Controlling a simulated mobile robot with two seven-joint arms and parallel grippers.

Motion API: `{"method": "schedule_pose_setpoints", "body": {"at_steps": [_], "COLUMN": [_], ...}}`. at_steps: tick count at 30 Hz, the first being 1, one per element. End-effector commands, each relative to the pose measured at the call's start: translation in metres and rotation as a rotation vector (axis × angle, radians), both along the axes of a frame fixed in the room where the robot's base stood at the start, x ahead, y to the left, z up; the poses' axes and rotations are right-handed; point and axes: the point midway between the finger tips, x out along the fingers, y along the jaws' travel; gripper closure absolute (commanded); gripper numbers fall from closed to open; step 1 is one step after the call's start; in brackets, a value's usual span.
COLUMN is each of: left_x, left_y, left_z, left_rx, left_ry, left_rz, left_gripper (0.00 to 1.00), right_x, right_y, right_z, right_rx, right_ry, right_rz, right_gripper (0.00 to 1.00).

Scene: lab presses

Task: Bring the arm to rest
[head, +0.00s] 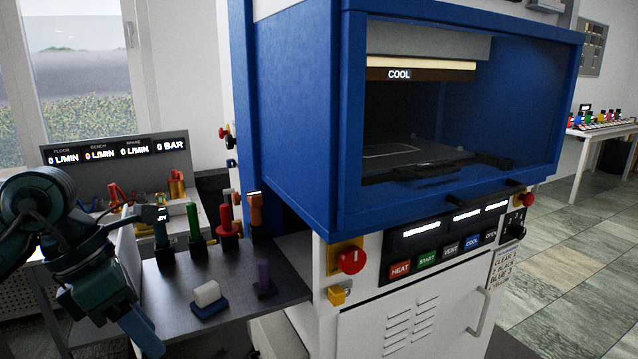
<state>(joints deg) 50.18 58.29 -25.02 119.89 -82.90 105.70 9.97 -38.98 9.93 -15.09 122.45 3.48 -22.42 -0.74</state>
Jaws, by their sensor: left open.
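My left arm comes in from the left edge, bent downward. My left gripper (146,338) points down at the lower left, in front of the small grey side table (185,275). It is open, and I see nothing between its fingers; its tips are close to the bottom edge of the view. It appears apart from the tools on the table. My right gripper is not in view. The blue press (290,120) stands to the right, with a dark platen (415,155) inside its open front and a COOL sign above.
Several upright coloured handles, including a green one (194,222) and a red one (227,220), stand on the side table. A white block on a blue base (208,297) lies nearer. The press's control panel (445,240) has a red knob (351,261). Tiled floor (560,270) is clear at right.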

Motion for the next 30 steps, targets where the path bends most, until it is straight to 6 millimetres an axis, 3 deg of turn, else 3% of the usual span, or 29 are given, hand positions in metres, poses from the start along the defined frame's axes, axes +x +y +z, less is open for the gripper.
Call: {"method": "schedule_pose_setpoints", "body": {"at_steps": [5,10,13,17,20,22,25,28,29,30], "left_x": [-0.017,-0.033,-0.025,0.007,0.033,0.041,0.03,0.001,-0.009,-0.023], "left_y": [-0.08,-0.15,-0.171,-0.166,-0.145,-0.128,-0.109,-0.101,-0.1,-0.1], "left_z": [-0.014,0.004,0.022,0.021,-0.015,-0.06,-0.134,-0.197,-0.213,-0.231], "left_rx": [-0.4,-0.935,-1.291,-1.688,-1.903,-1.991,-2.005,-1.924,1.863,1.739], "left_ry": [0.143,0.352,0.51,0.72,0.881,0.99,1.124,1.224,-1.23,-1.206], "left_rz": [-0.089,-0.026,0.141,0.517,0.917,1.248,1.72,2.112,-2.178,-2.197], "left_gripper": [0.57,0.57,0.57,0.57,0.57,0.57,0.57,0.57,0.57,0.57], "right_x": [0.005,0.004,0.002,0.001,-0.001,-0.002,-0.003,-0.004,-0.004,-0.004], "right_y": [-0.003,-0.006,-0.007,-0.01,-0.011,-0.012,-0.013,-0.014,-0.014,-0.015], "right_z": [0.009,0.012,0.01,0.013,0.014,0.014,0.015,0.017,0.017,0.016], "right_rx": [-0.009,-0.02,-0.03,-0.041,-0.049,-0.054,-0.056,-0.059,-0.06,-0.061], "right_ry": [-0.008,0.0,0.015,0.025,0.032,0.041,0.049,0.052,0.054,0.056], "right_rz": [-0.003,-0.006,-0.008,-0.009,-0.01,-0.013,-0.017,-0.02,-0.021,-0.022], "right_gripper": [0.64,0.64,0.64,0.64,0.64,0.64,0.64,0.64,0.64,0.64]}}
